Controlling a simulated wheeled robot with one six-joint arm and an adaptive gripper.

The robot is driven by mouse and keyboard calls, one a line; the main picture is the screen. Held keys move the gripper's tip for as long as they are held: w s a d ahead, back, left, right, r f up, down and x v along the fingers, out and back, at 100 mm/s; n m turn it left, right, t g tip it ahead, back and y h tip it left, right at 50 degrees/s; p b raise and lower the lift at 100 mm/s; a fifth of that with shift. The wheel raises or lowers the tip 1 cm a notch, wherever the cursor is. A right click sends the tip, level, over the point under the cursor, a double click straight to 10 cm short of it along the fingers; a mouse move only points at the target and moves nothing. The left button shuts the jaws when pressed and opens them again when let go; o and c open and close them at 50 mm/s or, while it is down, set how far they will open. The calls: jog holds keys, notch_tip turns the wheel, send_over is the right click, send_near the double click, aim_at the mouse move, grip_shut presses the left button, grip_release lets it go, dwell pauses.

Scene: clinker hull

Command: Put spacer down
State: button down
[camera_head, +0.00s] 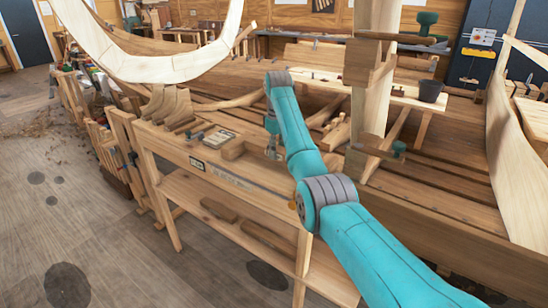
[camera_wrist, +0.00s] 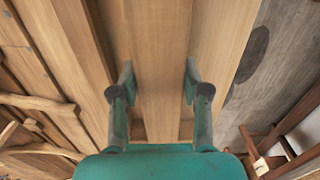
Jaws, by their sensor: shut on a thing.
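My gripper (camera_head: 272,152) is low over the wooden workbench top (camera_head: 215,171), partly hidden by my own arm in the head view. In the wrist view, the two fingers of my gripper (camera_wrist: 160,88) stand well apart on either side of pale wood, the spacer (camera_wrist: 160,112). The spacer's outline is hard to separate from the similar wood behind it. I cannot tell whether it touches the surface below. In the head view the spacer cannot be made out clearly.
A wooden block (camera_head: 233,149) and a small box (camera_head: 219,137) lie on the bench left of my gripper. Curved wooden pieces (camera_head: 170,107) stand at its far end. A post (camera_head: 370,100) rises close on the right. A dark bucket (camera_head: 430,90) stands farther back.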

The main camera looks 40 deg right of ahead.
jog(key=shift+f, duration=1.4)
jog(key=shift+f, duration=0.2)
jog(key=c, duration=0.6)
grip_release()
jog(key=shift+o, duration=0.2)
